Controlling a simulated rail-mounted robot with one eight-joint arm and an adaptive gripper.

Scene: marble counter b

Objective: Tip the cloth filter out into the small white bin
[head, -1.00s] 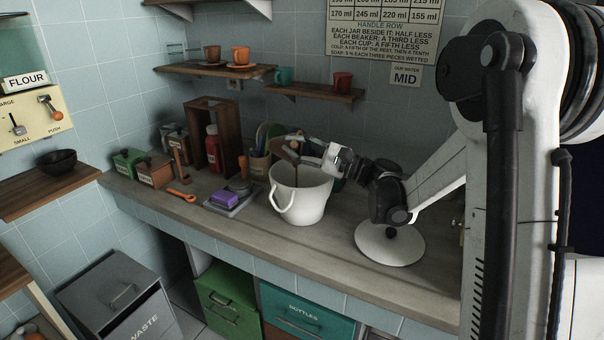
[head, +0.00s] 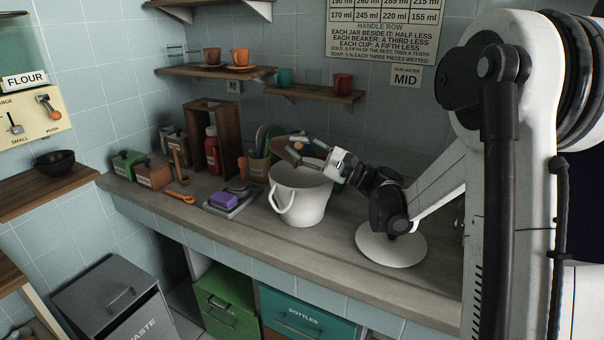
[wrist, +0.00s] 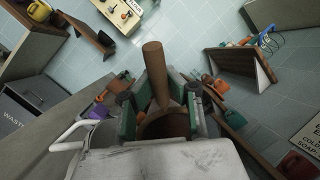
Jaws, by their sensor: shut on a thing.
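The small white bin (head: 305,210), with a loop handle on its left side, stands on the counter. My gripper (head: 303,148) is above its rim, reaching in from the right. In the wrist view, my gripper (wrist: 163,95) is shut with its green-padded fingers on the brown cloth filter (wrist: 165,126), whose wooden handle (wrist: 154,70) sticks out between them. In the head view, the filter (head: 285,150) is a small tan-brown shape, tilted over the left back part of the bin. The bin's inside bottom and the filter's inside are hidden.
A utensil pot (head: 258,165) stands just behind and left of the bin. A tray (head: 232,205) with a purple sponge (head: 229,199) lies left of it. A wooden frame (head: 212,135) with a red bottle (head: 212,150) stands behind. A shelf (head: 315,92) hangs above. The front counter strip is clear.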

